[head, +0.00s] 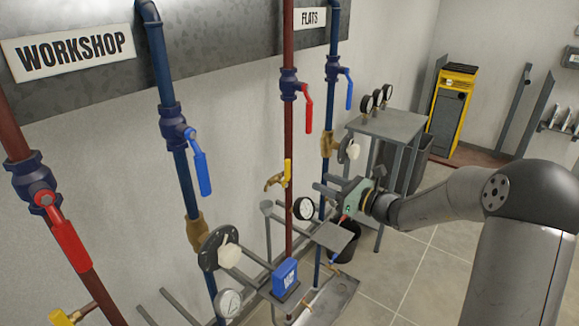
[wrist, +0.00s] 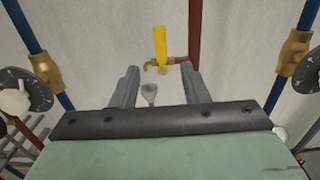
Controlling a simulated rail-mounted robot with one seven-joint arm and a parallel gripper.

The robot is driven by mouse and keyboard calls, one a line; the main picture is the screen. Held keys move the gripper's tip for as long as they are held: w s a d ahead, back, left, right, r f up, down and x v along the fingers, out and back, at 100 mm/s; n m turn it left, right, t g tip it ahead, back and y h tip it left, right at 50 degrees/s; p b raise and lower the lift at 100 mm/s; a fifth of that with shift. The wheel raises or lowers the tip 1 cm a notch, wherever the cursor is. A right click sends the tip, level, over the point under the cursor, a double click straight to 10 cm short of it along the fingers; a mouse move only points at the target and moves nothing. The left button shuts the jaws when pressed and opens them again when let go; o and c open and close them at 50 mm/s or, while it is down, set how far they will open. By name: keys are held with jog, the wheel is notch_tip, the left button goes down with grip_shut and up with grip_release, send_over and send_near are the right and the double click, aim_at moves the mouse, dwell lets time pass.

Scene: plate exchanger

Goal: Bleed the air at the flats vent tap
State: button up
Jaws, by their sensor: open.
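The flats vent tap is a brass tap (head: 275,183) with a yellow lever (head: 288,171) on the red pipe under the FLATS sign (head: 310,17). The lever stands upright. In the wrist view the yellow lever (wrist: 160,46) and brass body (wrist: 160,65) lie ahead, between and beyond my fingertips. My gripper (head: 321,186) is open and empty, right of the tap in the head view, fingers pointing towards it. In the wrist view my two fingers (wrist: 159,72) are wide apart and do not appear to touch the tap. A small grey funnel (wrist: 149,92) shows below the spout.
Blue pipes with brass fittings (wrist: 296,52) flank the tap on both sides. A round gauge (head: 304,208) and a blue box (head: 285,276) are below. Red (head: 307,108) and blue (head: 349,90) valve levers hang above. A grey table (head: 388,123) stands behind my gripper.

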aim_at(290, 168)
jog(key=p+x, duration=0.1)
jog(key=x, duration=1.2)
jog(key=shift+w+a, duration=0.2)
jog(key=shift+w, duration=0.1)
jog(key=shift+c, duration=0.3)
jog(key=shift+f, duration=0.1)
grip_shut()
